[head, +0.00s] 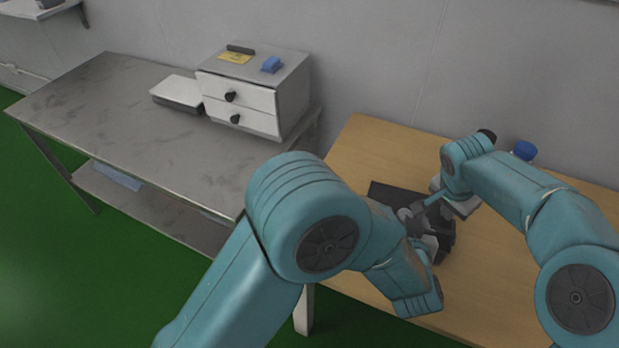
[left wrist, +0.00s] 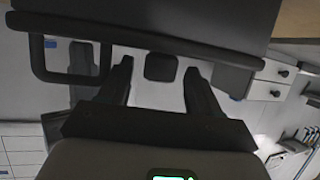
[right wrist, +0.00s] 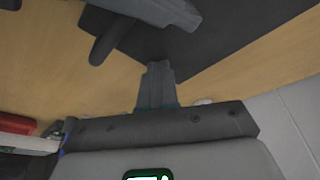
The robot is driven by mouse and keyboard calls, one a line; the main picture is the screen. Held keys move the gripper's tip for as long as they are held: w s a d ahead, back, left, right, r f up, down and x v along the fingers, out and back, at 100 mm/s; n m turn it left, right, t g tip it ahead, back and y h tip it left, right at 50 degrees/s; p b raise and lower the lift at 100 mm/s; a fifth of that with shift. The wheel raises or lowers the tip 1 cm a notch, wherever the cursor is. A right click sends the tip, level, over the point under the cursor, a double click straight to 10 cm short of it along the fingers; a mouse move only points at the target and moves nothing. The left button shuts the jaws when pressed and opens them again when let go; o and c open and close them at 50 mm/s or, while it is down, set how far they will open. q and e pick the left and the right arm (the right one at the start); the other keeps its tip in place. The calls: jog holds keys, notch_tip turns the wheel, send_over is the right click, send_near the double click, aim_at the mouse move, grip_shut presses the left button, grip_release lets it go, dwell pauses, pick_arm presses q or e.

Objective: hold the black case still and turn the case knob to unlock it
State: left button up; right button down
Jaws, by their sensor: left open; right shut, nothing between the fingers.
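The black case (head: 384,190) lies on the wooden table, mostly covered by my arms in the head view. In the left wrist view its dark edge (left wrist: 150,37) runs across the top, with a loop handle (left wrist: 70,78) at left. My left gripper (left wrist: 158,67) is open at this edge, its fingers either side of a small dark block (left wrist: 160,68). I cannot tell whether this block is the knob or whether the fingers touch it. My right gripper (right wrist: 157,70) is shut and empty, its tips over the dark case surface (right wrist: 205,40) in the right wrist view; contact is unclear.
The wooden table (head: 375,145) has free room behind the case. A blue-capped item (head: 523,151) stands behind my right arm. A grey metal table (head: 110,110) at left holds a drawer cabinet (head: 292,90) and a white flat box (head: 180,90).

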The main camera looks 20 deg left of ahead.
pick_arm(q)
jog(key=m+h, duration=0.2)
jog(key=a+m+h, duration=0.1)
jog(key=m+h, duration=0.1)
jog(key=h, duration=0.1)
jog(key=m+g+h, duration=0.1)
jog(key=m+h, duration=0.2)
jog(key=m+g+h, duration=0.1)
jog(key=m+h, duration=0.2)
jog(key=shift+w+a, duration=0.2)
jog(key=shift+s+a+r+m+g+h, duration=0.1)
jog(key=shift+s+a+m+g+h, duration=0.1)
jog(key=shift+a+m+g+h, duration=0.15)
jog(key=v, duration=1.1)
jog(key=w+a+f+n+y, duration=0.1)
jog(key=w+a+n+y, duration=0.1)
jog(key=a+n, duration=0.3)
jog(key=w+a+f+n+y, duration=0.1)
jog(key=a+n+y, duration=0.3)
jog(key=a, duration=0.8)
jog(key=w+a+f+n+g+y, duration=0.1)
jog(key=w+a+f+n+y, duration=0.1)
jog(key=a+n, duration=0.5)
jog(key=shift+w+a+n+y, duration=0.4)
jog(key=shift+w+a, duration=0.25)
jog(key=shift+a, duration=0.7)
